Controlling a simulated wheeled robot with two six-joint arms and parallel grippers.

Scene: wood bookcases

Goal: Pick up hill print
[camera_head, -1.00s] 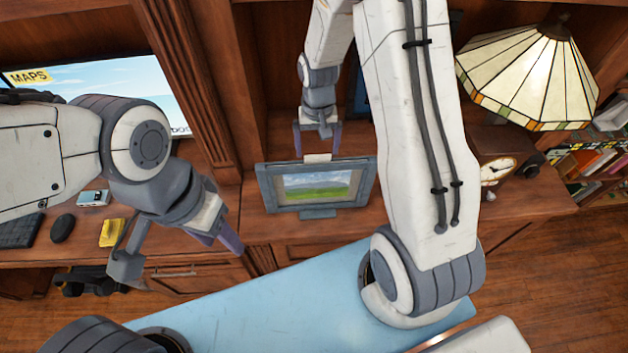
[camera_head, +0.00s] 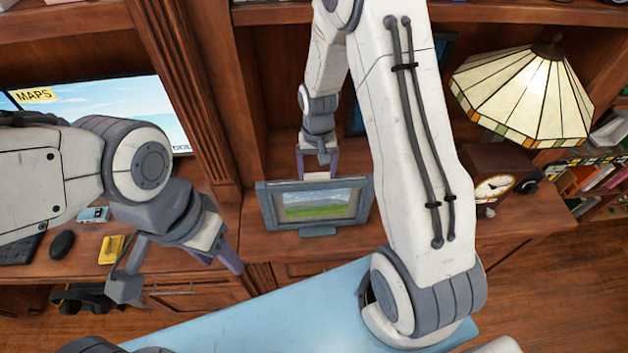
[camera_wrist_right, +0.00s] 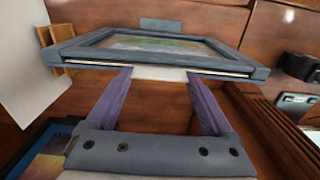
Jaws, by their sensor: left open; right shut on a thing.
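The hill print (camera_head: 315,205) is a green landscape under a pale sky in a grey-blue frame. In the head view it stands slightly tilted at the middle of the wood counter. My left gripper (camera_head: 182,275) is open and empty, left of the print above the counter's front.
A stained-glass lamp (camera_head: 525,95) and a wooden clock (camera_head: 495,185) stand to the right. A monitor (camera_head: 110,110), a black mouse (camera_head: 62,244) and a yellow item (camera_head: 111,249) are on the left. An upright wood post (camera_head: 185,90) separates the bays.

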